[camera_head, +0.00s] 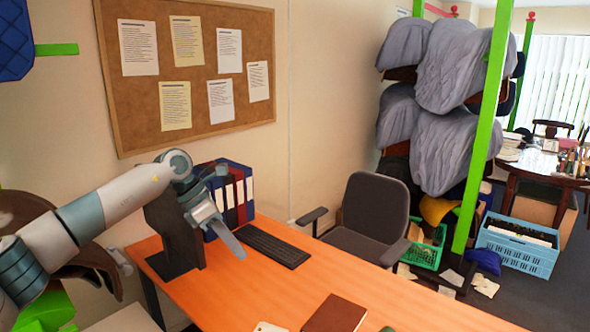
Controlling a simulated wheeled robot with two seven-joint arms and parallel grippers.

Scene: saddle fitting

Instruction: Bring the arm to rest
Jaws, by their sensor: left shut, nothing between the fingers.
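My left arm comes in from the left edge and reaches over the orange desk (270,300). My left gripper (236,247) is shut and empty, pointing down and to the right above the desk's far left part. It shows in front of a dark stand or monitor (160,220) and close to the black keyboard (272,247); whether it touches either cannot be told. My right gripper is out of view.
A brown saddle (90,262) sits at the left, partly behind my arm. Binders (240,190) stand at the desk's back. A brown notebook (335,315) lies in front. A grey chair (372,210), saddle rack (485,130) and blue crate (518,254) stand right.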

